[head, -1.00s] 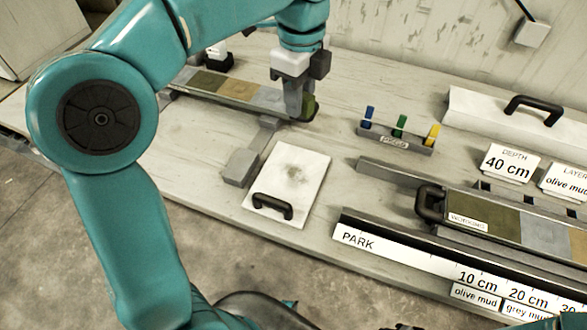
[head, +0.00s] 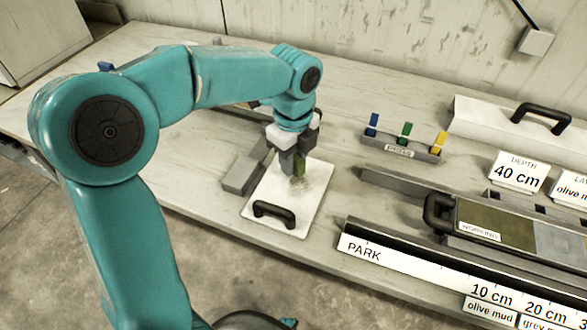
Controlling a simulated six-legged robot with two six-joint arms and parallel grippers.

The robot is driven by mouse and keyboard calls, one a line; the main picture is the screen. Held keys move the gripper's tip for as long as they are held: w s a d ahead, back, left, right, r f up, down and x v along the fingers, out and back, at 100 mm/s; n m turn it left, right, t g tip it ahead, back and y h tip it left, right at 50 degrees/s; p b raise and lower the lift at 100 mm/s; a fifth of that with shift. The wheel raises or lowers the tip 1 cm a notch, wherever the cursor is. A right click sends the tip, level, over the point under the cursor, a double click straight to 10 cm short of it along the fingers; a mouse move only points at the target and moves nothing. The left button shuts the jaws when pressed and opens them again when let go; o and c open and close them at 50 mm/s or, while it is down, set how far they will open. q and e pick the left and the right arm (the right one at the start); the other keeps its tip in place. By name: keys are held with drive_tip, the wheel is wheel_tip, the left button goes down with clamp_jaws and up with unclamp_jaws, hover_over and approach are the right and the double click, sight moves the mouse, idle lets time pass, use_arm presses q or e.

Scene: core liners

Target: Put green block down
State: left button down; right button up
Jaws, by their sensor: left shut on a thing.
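My left gripper (head: 292,165) is shut on a small dark green block (head: 300,168). The fingers point down and partly hide the block. The block is over the far part of a white board (head: 262,190) that has a black handle at its near end. A greyish smudge shows on the board right by the block's lower end. I cannot tell whether the block touches the board. My right gripper is not in view.
A grey block (head: 240,174) lies just left of the board. A small rack (head: 400,150) with blue, green and yellow pegs stands behind right. A core tray labelled WORKING (head: 505,224) and the PARK rail (head: 405,262) lie at right.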

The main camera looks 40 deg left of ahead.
sight(295, 169)
use_arm(q)
wheel_tip(295, 169, down, 3)
drive_tip(key=shift+w+d+f, duration=0.1)
drive_tip(key=shift+w+f, duration=0.05)
drive_tip(key=shift+f, duration=0.1)
drive_tip(key=c, duration=0.8)
unclamp_jaws()
drive_tip(key=shift+c, duration=0.2)
